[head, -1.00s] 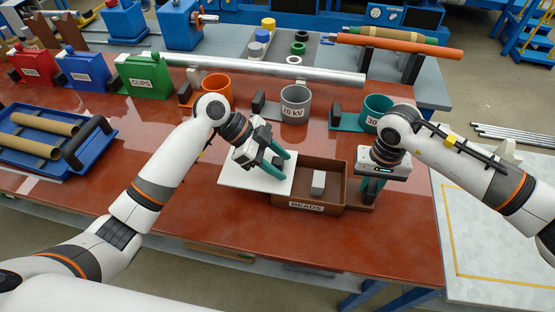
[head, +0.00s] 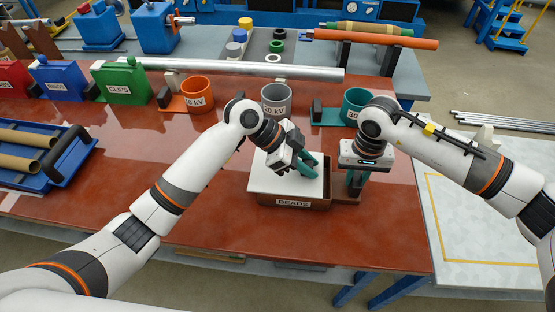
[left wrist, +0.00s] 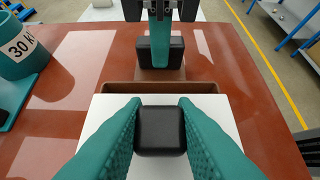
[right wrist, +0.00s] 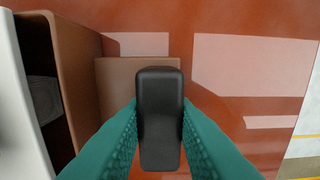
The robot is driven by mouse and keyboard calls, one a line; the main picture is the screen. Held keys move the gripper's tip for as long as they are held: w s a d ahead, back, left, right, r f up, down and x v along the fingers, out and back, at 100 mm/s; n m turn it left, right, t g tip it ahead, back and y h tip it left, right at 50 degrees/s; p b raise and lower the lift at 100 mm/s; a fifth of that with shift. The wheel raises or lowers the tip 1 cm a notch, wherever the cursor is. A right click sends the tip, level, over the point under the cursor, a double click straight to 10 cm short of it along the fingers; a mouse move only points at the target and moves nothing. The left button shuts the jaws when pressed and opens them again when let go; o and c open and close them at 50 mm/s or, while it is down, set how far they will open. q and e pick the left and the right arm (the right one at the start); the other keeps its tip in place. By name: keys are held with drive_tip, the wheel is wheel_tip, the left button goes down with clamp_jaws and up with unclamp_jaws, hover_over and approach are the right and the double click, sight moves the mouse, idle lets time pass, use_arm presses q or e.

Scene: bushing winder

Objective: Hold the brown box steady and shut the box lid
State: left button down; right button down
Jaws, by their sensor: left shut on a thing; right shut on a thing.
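The brown box (head: 320,203), labelled BEADS, sits on the red tabletop. Its white lid (head: 270,178) covers most of the top; whether it rests on the rim is unclear. My left gripper (head: 305,166) is shut on the lid's black knob (left wrist: 160,130). A strip of the box's opening shows beyond the lid's edge in the left wrist view (left wrist: 165,87). In the right wrist view, a grey block (right wrist: 45,98) shows inside through that gap. My right gripper (head: 355,187) is shut on the black upright handle (right wrist: 160,120) at the box's right side.
Orange (head: 197,93), grey (head: 277,98) and teal (head: 355,100) cups stand behind the box. A metal tube (head: 240,69) lies farther back. A blue tray (head: 65,165) with brown tubes is at left. The tabletop left of the box is clear.

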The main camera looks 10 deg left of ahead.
use_arm(q)
drive_tip(key=d, duration=0.2)
drive_tip(key=shift+d, duration=0.3)
use_arm(e)
drive_tip(key=shift+a, duration=0.2)
use_arm(q)
drive_tip(key=c, duration=1.2)
unclamp_jaws()
drive_tip(key=shift+o, duration=0.2)
drive_tip(key=shift+a, duration=0.1)
drive_tip(key=shift+a+r, duration=0.25)
drive_tip(key=v, duration=1.1)
drive_tip(key=shift+r, duration=0.15)
